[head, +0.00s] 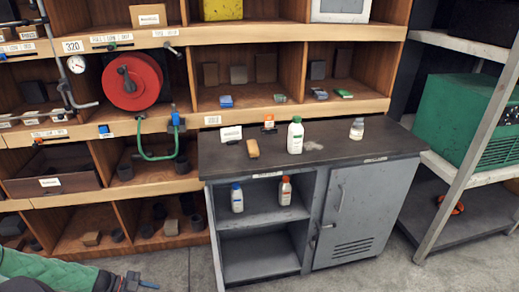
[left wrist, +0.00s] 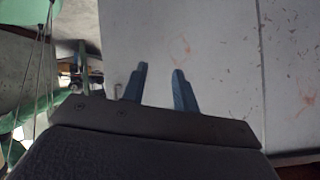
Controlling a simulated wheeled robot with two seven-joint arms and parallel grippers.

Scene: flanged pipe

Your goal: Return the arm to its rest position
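My left gripper (left wrist: 161,67) shows in the left wrist view with its two blue fingers apart. Nothing is between them, and a pale, stained surface (left wrist: 225,60) lies beyond. In the head view a green padded arm part and a dark end piece with a blue tip (head: 145,284) show at the bottom left edge, partly cut off. It looks clear of the shelves and cabinet. My right gripper is in neither view.
A grey cabinet (head: 345,215) with several bottles on top and inside stands at centre right. Wooden shelving (head: 150,190) holds a red hose reel (head: 133,82). A pipe with a gauge (head: 76,64) is at the left. A green machine (head: 465,120) sits on the right rack. Grey floor is clear in front.

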